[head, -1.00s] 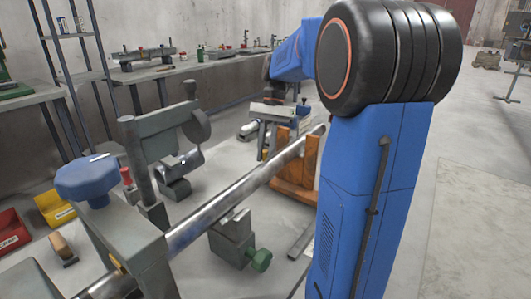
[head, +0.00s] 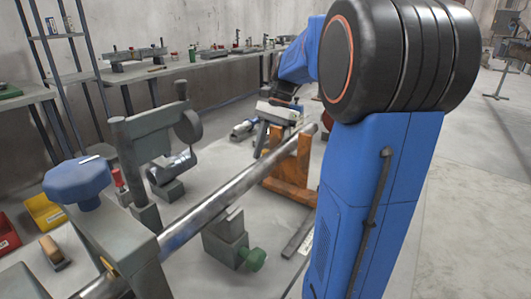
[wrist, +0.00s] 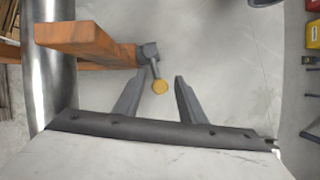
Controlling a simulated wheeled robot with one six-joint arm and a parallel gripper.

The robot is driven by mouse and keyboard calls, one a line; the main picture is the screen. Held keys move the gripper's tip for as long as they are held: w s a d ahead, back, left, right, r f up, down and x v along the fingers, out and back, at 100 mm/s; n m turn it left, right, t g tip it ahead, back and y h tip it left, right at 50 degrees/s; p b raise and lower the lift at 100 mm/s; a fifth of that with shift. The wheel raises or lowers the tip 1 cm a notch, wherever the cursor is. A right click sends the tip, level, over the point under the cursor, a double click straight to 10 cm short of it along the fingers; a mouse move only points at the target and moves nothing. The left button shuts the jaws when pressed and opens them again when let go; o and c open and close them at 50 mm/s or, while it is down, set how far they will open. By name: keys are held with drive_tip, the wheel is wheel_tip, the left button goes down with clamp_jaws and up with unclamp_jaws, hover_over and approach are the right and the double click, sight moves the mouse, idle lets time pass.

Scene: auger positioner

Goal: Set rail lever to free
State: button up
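A short grey lever with a round yellow end (wrist: 160,87), which looks like the rail lever, hangs from a small grey block (wrist: 148,52). The block sits at the end of an orange wooden beam (wrist: 85,40). My gripper (wrist: 160,76) is open, and the yellow end shows between its two fingers, closer to the left one. It seems to touch neither finger; the depth between them is hard to tell. A long steel rail (wrist: 52,70) runs along the left of the wrist view. In the head view the rail (head: 225,198) ends at the wooden stand (head: 290,170). The lever cannot be made out there.
A grey clamp frame with a blue knob (head: 78,183) stands over the rail's near end. A grey block with a green knob (head: 252,259) is beside the rail. Workbenches (head: 185,63) line the wall. Open floor (head: 450,180) lies to the right.

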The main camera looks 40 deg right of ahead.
drive_tip(key=v, duration=1.7)
drive_tip(key=shift+r, duration=0.25)
